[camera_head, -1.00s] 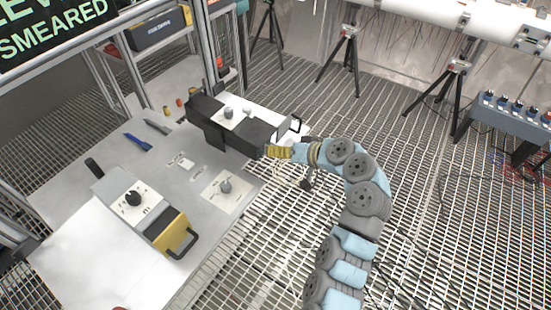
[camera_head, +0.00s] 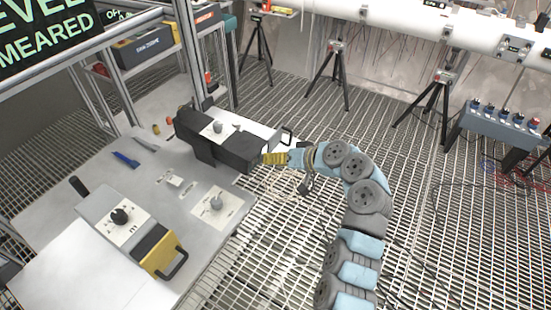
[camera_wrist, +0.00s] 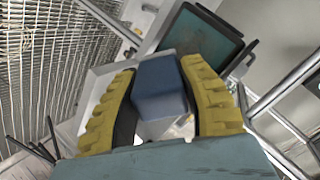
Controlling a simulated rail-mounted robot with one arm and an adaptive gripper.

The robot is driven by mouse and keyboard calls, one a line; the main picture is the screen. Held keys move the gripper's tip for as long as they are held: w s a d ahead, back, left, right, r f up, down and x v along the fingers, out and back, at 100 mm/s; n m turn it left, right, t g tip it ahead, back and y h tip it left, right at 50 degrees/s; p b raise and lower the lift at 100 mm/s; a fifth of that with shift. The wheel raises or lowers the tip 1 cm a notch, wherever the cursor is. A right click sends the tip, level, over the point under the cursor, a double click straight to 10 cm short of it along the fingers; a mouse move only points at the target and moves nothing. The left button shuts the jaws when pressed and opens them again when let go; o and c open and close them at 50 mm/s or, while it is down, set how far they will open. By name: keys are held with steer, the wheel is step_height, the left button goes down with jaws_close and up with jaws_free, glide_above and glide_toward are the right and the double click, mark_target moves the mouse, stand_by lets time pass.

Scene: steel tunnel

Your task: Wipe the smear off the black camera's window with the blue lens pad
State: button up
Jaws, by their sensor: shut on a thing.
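The black camera (camera_head: 205,142) lies on the grey table, its right end facing my gripper (camera_head: 275,158). In the wrist view my gripper's two yellow fingers (camera_wrist: 170,98) are shut on the blue lens pad (camera_wrist: 160,88). A dark teal window in a black frame (camera_wrist: 208,42) shows beyond the pad, up and to the right. The pad overlaps its lower left part in the picture; I cannot tell whether they touch. I cannot clearly make out the smear. In the head view the pad is too small to tell from the fingers.
A yellow-ended device (camera_head: 140,232) with a black handle stands at the front left of the table. A dial plate (camera_head: 216,203) and a blue tool (camera_head: 126,160) lie near the camera. A sign (camera_head: 40,40) reads partly "MEARED". Metal frame posts stand behind.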

steer(key=shift+s+a+p, duration=0.85)
steer(key=shift+s+a, duration=0.7)
steer(key=shift+s, duration=1)
steer(key=shift+w+d+f+b, duration=0.15)
steer(key=shift+w+d+b, duration=0.4)
steer(key=shift+w+b, duration=0.3)
steer(key=shift+w+d+f+b, duration=0.2)
steer(key=shift+w+d+b, duration=0.45)
steer(key=shift+w, duration=0.45)
steer(key=shift+w+d+f+b, duration=0.15)
steer(key=shift+w+d+b, duration=0.35)
steer(key=shift+w+b, duration=0.4)
steer(key=shift+s+a+r+p, duration=0.15)
steer(key=shift+s+a+p, duration=0.2)
steer(key=shift+s+p, duration=0.1)
steer(key=s+a, duration=0.1)
steer(key=s+a+p, duration=0.1)
steer(key=s, duration=0.1)
steer(key=s+a+p, duration=0.1)
steer(key=s, duration=0.1)
steer(key=shift+d, duration=0.2)
steer(key=shift+s+d+f+b, duration=0.15)
steer(key=shift+s+d, duration=0.4)
steer(key=shift+d, duration=0.25)
steer(key=shift+s+d+f+b, duration=0.1)
steer(key=shift+s+d, duration=0.4)
steer(key=shift+d, duration=0.3)
steer(key=shift+s+d+f+b, duration=0.15)
steer(key=shift+s+d, duration=0.4)
steer(key=shift+d, duration=0.25)
